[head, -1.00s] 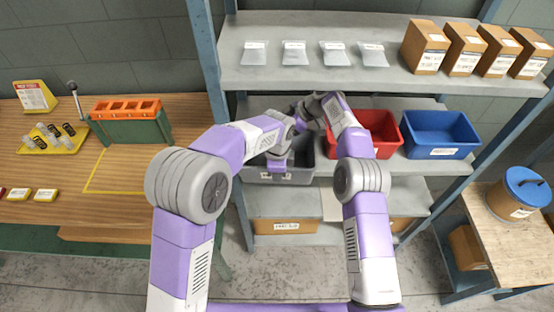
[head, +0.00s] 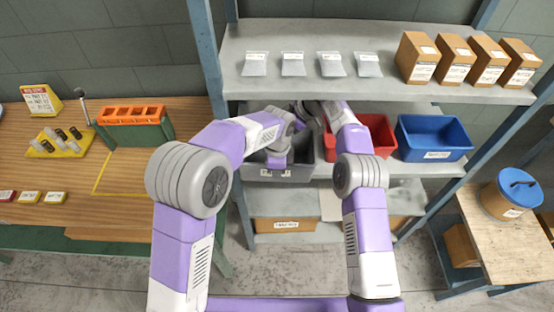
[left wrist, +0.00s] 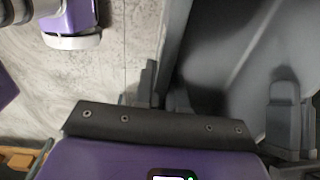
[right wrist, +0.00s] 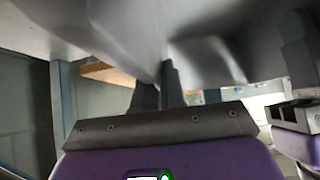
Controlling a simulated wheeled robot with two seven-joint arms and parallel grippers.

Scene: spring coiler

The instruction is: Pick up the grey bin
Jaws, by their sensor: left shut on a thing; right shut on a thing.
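The grey bin (head: 303,171) is at the left of the middle shelf level in the head view, with a pale label on its front. My left gripper (head: 277,160) is shut on its near wall. In the left wrist view the fingers (left wrist: 165,95) straddle the wall, and the bin's smooth inside (left wrist: 235,45) fills the upper right. My right gripper is mostly hidden behind its forearm at the bin's far side in the head view. In the right wrist view its fingers (right wrist: 159,88) close on the bin's wall (right wrist: 225,40). Whether the bin touches the shelf cannot be told.
A red bin (head: 377,137) stands just right of the grey bin, with a blue bin (head: 433,132) beyond. The upper shelf (head: 300,85), with bags and cartons, overhangs. A blue shelf post (head: 208,70) is close on the left. A workbench (head: 60,185) lies further left.

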